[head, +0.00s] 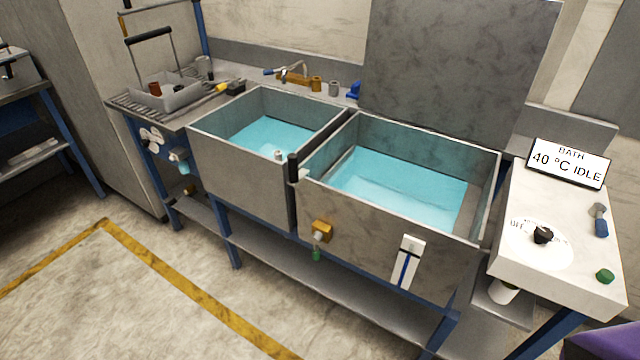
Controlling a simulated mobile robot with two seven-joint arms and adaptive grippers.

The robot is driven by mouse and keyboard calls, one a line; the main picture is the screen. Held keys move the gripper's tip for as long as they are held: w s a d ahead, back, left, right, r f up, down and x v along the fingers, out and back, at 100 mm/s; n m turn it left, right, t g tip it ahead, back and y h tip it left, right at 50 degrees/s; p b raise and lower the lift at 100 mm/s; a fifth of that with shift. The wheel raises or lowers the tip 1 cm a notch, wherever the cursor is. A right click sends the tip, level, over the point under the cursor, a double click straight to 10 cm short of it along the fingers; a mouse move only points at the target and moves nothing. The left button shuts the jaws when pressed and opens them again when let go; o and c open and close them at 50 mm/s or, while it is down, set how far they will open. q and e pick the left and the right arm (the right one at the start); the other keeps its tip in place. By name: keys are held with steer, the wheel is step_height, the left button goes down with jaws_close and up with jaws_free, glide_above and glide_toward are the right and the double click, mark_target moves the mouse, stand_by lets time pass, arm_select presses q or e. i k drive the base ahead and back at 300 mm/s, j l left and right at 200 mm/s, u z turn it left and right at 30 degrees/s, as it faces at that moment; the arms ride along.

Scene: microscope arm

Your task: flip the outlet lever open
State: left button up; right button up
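A brass-coloured outlet fitting (322,230) sits on the front wall of the right-hand basin (380,240). It has a pale round end, and a small green piece (316,254) hangs just below it. Which part is the lever, and how it is set, is too small to tell. The basin holds blue liquid (400,185). A blue handle (354,90) also stands on the back ledge between the basins. Neither of my grippers is in view.
A left basin (240,175) also holds blue liquid. A control box (560,255) with a dial stands right, under a display reading "BATH 40 °C IDLE" (568,164). A white-and-blue strip (408,262) is on the basin front. A lower shelf (300,268) runs beneath; the floor in front is clear.

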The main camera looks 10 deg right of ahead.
mark_target(597, 210)
steer(key=j+z, duration=0.45)
steer(key=z, duration=1.75)
steer(key=i, duration=0.05)
